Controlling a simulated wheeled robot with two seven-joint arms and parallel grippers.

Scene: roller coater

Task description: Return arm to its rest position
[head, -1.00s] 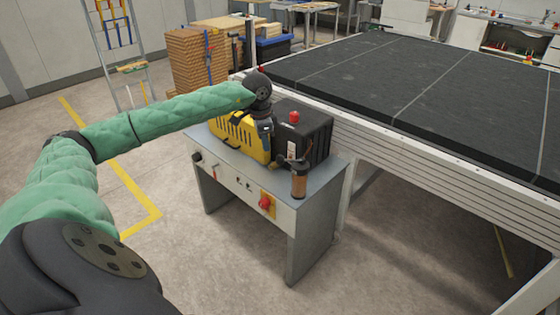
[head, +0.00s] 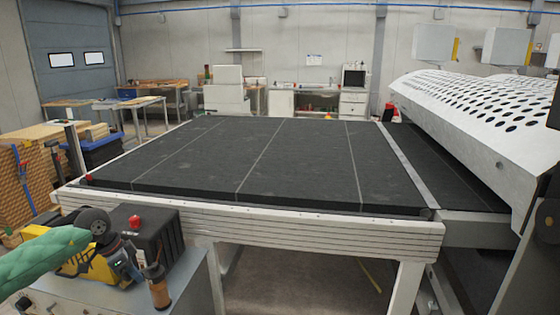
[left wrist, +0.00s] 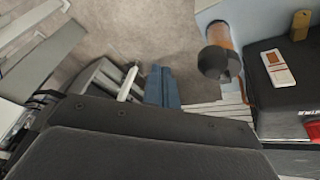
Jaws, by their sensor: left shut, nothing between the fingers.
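My left arm (head: 45,255) in green sleeving comes in from the left in the head view. Its dark wrist joint (head: 95,222) is over the control cabinet. My left gripper (head: 128,268) points down beside a black box and a brown cylinder (head: 157,286); it looks shut and empty. I cannot tell whether it touches them. In the left wrist view the dark gripper body fills the bottom, and the brown cylinder (left wrist: 219,42) stands to the upper right. My right arm is not in view.
The grey cabinet (head: 190,290) carries a yellow unit (head: 85,265) and a black box (head: 150,232) with a red button (head: 135,221). The long black-topped conveyor table (head: 250,165) stands right behind it. A white perforated machine cover (head: 480,100) is at the right.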

